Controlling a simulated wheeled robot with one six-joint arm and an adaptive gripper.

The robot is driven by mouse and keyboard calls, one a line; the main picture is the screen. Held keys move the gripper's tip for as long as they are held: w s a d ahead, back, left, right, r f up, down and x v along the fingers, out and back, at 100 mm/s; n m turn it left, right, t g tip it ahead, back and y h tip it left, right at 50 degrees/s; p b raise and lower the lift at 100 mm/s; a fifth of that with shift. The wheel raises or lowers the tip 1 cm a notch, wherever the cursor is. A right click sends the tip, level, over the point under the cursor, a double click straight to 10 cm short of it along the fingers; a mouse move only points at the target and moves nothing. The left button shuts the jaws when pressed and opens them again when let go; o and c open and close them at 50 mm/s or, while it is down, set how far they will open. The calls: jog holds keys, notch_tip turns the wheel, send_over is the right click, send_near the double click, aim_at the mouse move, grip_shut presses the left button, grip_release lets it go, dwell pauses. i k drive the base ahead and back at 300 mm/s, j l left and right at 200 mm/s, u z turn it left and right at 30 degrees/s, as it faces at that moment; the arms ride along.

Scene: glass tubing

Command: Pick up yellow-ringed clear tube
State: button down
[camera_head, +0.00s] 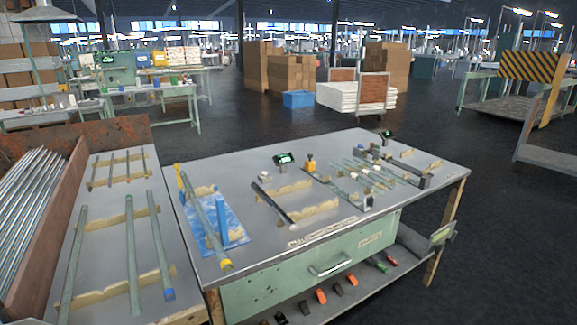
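A long clear tube (203,213) with a yellow ring at its near end (226,264) lies at the left side of the main workbench (280,243). It passes over a blue mat (216,240) and beside a blue upright block (222,204). A yellow piece (179,177) stands by its far end. How the tube is supported is hard to tell. My gripper is not in view.
On the left bench, several tubes rest on wooden cradles, one with a blue end (169,294). A dark tube (272,204) and more thin tubes (365,172) lie farther right on the workbench. Open floor (500,240) is at the right.

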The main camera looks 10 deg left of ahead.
aim_at(226, 265)
jog(key=u, duration=1.45)
